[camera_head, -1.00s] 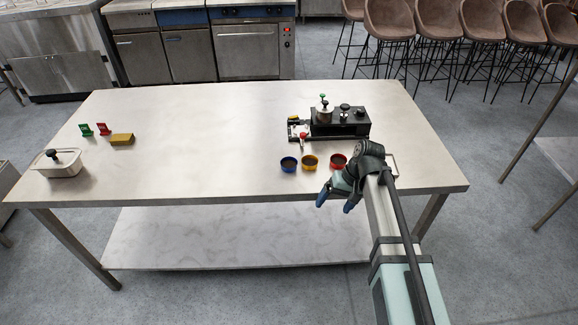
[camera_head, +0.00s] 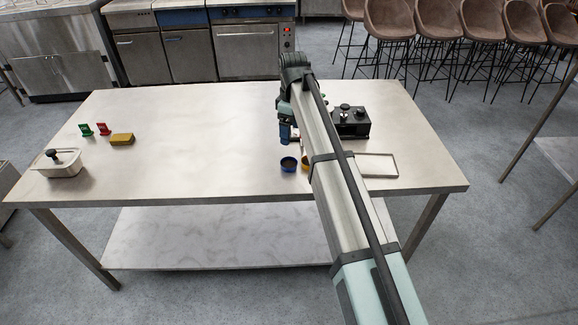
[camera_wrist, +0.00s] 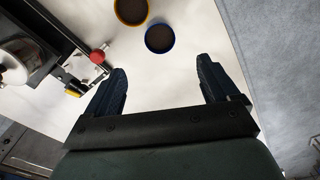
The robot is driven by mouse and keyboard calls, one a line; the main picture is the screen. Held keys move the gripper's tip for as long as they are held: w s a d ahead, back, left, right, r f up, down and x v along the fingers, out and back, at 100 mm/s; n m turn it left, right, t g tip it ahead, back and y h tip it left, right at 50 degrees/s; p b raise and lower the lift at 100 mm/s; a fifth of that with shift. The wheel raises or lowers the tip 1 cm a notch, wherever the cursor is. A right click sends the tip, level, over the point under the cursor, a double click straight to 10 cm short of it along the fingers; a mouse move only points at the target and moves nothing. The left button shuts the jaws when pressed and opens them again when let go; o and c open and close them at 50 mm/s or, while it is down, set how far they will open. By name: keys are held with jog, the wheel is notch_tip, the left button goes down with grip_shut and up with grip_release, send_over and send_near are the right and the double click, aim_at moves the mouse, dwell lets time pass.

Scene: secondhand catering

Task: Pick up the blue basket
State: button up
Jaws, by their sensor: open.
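The blue basket (camera_head: 288,165) is a small round cup with a blue rim and brown contents, standing near the table's front edge. In the wrist view the blue basket (camera_wrist: 159,39) lies just beyond my fingertips, between their lines. My gripper (camera_wrist: 162,68) is open and empty, with its two dark blue fingers apart. In the head view my gripper (camera_head: 285,133) is behind the blue basket, its fingers pointing down. A yellow basket (camera_wrist: 131,11) stands beside it; in the head view it is mostly hidden by my arm.
A black machine (camera_head: 351,122) stands right of my gripper; its red knob (camera_wrist: 97,56) shows left in the wrist view. A shallow tray (camera_head: 377,165) lies at right. A yellow block (camera_head: 122,139) and a lidded metal container (camera_head: 58,163) are at left. The table's middle is clear.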

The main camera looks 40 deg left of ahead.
aim_at(289, 166)
jog(key=shift+n, duration=0.3)
jog(key=f, duration=1.3)
jog(key=shift+s+a, duration=0.15)
jog(key=shift+a, duration=0.2)
jog(key=shift+c, duration=0.5)
jog(key=c, duration=1)
jog(key=shift+r, duration=0.1)
